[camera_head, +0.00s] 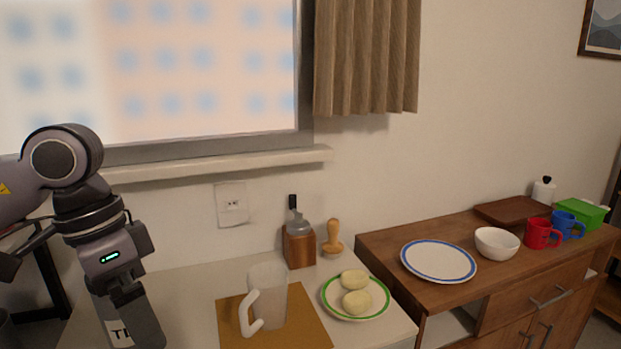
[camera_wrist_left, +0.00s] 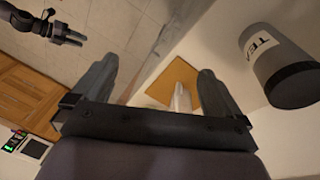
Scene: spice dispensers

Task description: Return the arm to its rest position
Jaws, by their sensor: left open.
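My left arm comes in from the left in the head view, and its gripper (camera_head: 128,312) points down over the left part of the counter. In the left wrist view the left gripper (camera_wrist_left: 158,72) has its two fingers wide apart with nothing between them. A dark grey canister labelled TEA (camera_wrist_left: 275,65) stands to the right of the fingers, apart from them. In the head view part of its label (camera_head: 119,332) shows low behind the gripper. My right gripper (camera_wrist_left: 70,35) is small at the top left of the wrist view; its jaw opening is unclear.
A white pitcher (camera_head: 270,295) stands on a tan board (camera_head: 305,325). Beside it are a green-rimmed plate (camera_head: 377,303) with two pale rounds, a wooden block (camera_head: 299,246) and a wooden stamp (camera_head: 332,238). The right cabinet holds a plate (camera_head: 438,260), bowl (camera_head: 496,243) and mugs (camera_head: 541,234).

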